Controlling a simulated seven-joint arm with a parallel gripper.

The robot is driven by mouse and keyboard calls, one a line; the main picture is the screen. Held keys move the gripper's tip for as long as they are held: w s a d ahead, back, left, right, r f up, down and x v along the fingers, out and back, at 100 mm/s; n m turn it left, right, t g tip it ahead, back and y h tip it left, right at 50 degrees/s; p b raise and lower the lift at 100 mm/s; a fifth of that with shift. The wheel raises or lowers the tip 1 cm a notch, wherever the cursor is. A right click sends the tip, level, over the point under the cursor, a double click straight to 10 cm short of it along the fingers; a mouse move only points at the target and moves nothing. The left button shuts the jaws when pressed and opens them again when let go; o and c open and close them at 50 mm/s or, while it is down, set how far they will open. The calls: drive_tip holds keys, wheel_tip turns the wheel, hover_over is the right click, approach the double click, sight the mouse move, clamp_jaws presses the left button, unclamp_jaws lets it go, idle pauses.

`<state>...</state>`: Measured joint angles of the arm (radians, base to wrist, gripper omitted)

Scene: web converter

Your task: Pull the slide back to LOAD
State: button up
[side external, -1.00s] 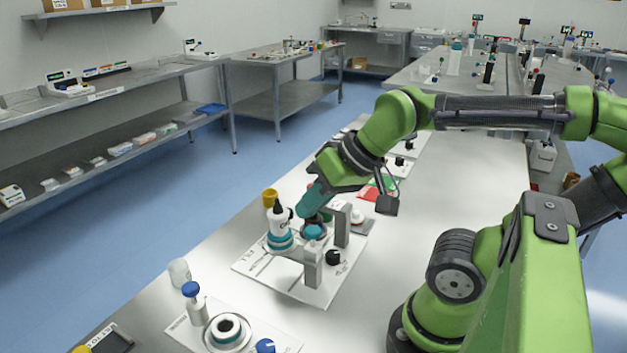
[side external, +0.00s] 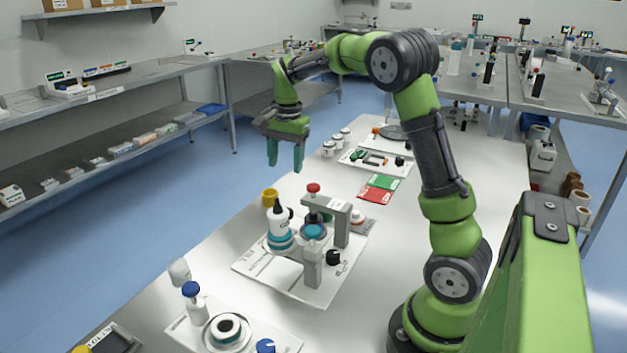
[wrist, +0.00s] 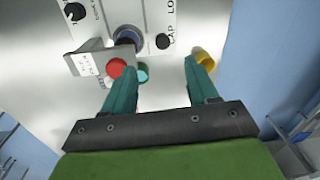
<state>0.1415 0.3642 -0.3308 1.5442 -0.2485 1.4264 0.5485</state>
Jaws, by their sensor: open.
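The white station plate (side external: 262,273) lies on the table. The wrist view shows part of it, with a black knob (wrist: 163,41) beside printed "CAP" and partly cut-off "LO" lettering. I take this knob to be the slide's handle, but cannot be sure. A grey bracket (side external: 341,211) with a red-topped plunger (side external: 313,188) stands on the plate. A white bottle (side external: 278,226) with a black tip stands on a teal base at the left. My gripper (side external: 286,168) is open and empty, pointing down, raised clear beyond the station. Its teal fingers also show in the wrist view (wrist: 160,72).
A second black knob (side external: 333,257) sits at the plate's right side. A yellow cup (side external: 270,195) stands just beyond the plate. Red (side external: 375,195) and green mats lie farther back. Table at right is clear.

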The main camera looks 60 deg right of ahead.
drive_tip(key=f+m, duration=0.1)
drive_tip(key=f, duration=0.4)
drive_tip(key=w+d+f+m, duration=0.1)
drive_tip(key=f, duration=0.4)
drive_tip(key=f+m, duration=0.2)
drive_tip(key=f, duration=0.3)
drive_tip(key=shift+w+d+f+g, duration=0.1)
drive_tip(key=shift+w+d+g, duration=0.15)
drive_tip(key=shift+d+g, duration=0.15)
drive_tip(key=shift+c, duration=0.4)
